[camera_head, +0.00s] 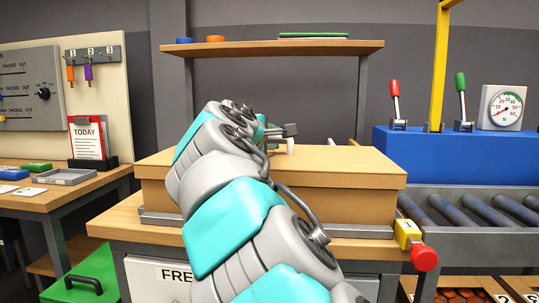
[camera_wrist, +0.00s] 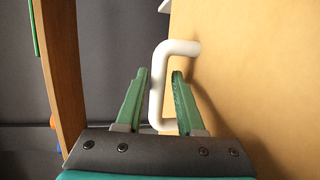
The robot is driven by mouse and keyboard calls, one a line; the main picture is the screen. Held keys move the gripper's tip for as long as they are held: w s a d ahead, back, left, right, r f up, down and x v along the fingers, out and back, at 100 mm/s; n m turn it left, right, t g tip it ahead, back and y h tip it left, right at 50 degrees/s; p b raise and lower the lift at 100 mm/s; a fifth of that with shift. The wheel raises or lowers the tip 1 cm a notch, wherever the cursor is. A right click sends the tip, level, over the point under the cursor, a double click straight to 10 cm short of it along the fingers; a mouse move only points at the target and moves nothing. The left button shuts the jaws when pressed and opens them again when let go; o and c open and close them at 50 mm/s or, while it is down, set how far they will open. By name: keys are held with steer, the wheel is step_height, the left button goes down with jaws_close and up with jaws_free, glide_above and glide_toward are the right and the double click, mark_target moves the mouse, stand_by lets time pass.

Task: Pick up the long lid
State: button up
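The long lid (camera_head: 340,165) is a light brown slab on top of a long brown box (camera_head: 350,203) on the workbench. The lid also fills the right of the wrist view (camera_wrist: 255,75). A white bent-bar handle (camera_wrist: 182,48) stands out from it; a small bit of white shows by my gripper in the head view. My gripper (camera_wrist: 159,75) has its two green fingers apart, one on each side of the handle's bar. Small gaps show between the fingers and the bar. In the head view my arm hides part of the lid and box.
A wooden shelf (camera_head: 275,48) stands behind the bench. A blue unit (camera_head: 450,153) with levers and a dial is at right, above a roller conveyor (camera_head: 470,210). A red knob (camera_head: 425,257) sticks out at the bench's front right. A side table (camera_head: 62,192) is at left.

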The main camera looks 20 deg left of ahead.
mark_target(280, 151)
steer(key=w, duration=0.4)
steer(key=shift+d+f+p, duration=0.25)
steer(key=shift+f+p, duration=0.05)
steer(key=shift+f, duration=0.05)
steer(key=shift+c, duration=0.2)
jaws_close()
